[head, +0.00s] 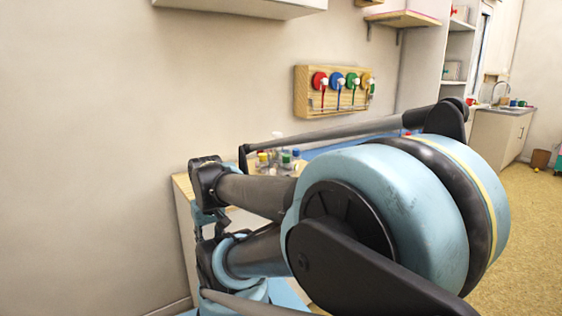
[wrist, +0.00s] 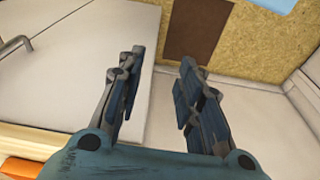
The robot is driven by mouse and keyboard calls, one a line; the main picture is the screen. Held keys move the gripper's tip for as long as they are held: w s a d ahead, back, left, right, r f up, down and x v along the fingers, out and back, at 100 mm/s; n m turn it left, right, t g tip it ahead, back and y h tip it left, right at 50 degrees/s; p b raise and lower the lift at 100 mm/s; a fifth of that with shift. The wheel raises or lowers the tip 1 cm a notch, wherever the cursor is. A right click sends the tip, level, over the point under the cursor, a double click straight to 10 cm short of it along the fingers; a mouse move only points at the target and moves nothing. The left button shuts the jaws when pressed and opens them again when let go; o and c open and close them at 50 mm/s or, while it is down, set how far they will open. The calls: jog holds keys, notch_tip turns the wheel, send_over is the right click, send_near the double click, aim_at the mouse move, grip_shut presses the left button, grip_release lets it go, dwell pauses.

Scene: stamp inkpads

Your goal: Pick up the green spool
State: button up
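Several round coloured spools sit on a wooden wall rack (head: 302,92) in the head view. The green spool (head: 353,81) is between the blue spool (head: 338,82) and the yellow spool (head: 367,80); the red spool (head: 320,82) is at the left end. A strand hangs below the green spool. My gripper (wrist: 161,60) shows in the wrist view with its two fingers apart and nothing between them. It points at a cabinet and the floor there, and no spool shows in that view. In the head view my arm hides the gripper.
Small bottles (head: 285,160) stand on a counter below the rack, partly behind my arm. A white cabinet front with a metal handle (wrist: 17,46) is at the left in the wrist view. Open floor (head: 528,215) lies at the right.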

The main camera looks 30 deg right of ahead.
aim_at(286, 160)
jog(key=shift+a, duration=0.1)
